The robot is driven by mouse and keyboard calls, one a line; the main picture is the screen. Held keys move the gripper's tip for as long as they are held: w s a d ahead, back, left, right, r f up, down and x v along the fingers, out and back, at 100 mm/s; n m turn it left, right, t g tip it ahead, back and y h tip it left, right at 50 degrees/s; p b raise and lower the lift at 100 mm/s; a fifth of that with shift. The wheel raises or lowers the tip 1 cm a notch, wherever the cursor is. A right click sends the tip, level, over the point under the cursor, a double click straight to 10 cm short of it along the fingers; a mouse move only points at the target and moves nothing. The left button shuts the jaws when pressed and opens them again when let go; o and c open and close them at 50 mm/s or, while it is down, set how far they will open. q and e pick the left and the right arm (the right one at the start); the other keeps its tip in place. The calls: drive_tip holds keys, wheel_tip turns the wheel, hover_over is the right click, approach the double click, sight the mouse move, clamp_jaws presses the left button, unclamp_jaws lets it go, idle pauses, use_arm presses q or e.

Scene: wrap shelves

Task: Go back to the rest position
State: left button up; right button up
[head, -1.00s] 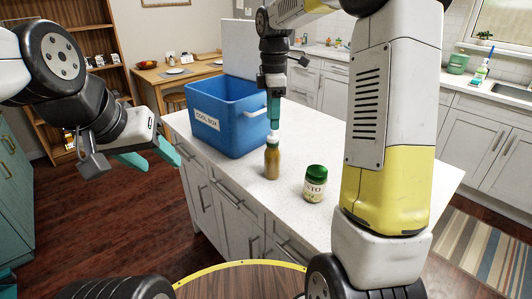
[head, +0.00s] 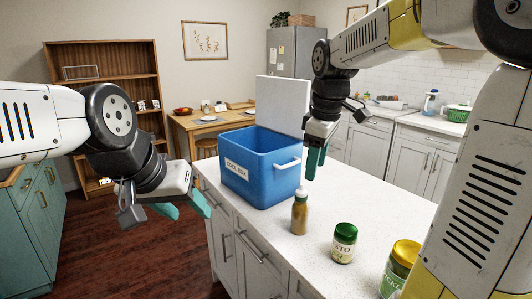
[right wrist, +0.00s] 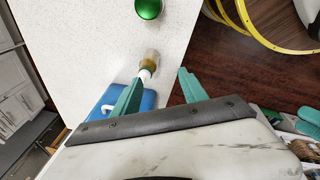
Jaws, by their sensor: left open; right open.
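My left gripper (head: 186,206) is open and empty, in the air left of the island counter. My right gripper (head: 316,164) is open above the counter, just right of the blue cool box; its open green fingers also show in the right wrist view (right wrist: 158,92). A bottle with brown contents and a white cap (head: 299,212) stands upright on the counter below and in front of the right gripper, apart from it. In the right wrist view the bottle (right wrist: 151,60) appears beyond the fingers.
The blue cool box (head: 262,188) stands open on the counter (head: 262,226). A green-lidded pesto jar (head: 343,244) and a yellow-lidded jar (head: 401,268) stand at the near right. A wooden table (head: 183,124) and shelf (head: 105,60) are behind. Floor at left is clear.

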drive_tip(key=s+d+f+m+t+y, duration=0.1)
drive_tip(key=s+m+t, duration=0.3)
drive_tip(key=s+m, duration=0.7)
drive_tip(key=s+f, duration=0.1)
drive_tip(key=s, duration=0.3)
drive_tip(key=shift+s+y, duration=0.3)
drive_tip(key=shift+s, duration=0.1)
drive_tip(key=shift+w, duration=0.1)
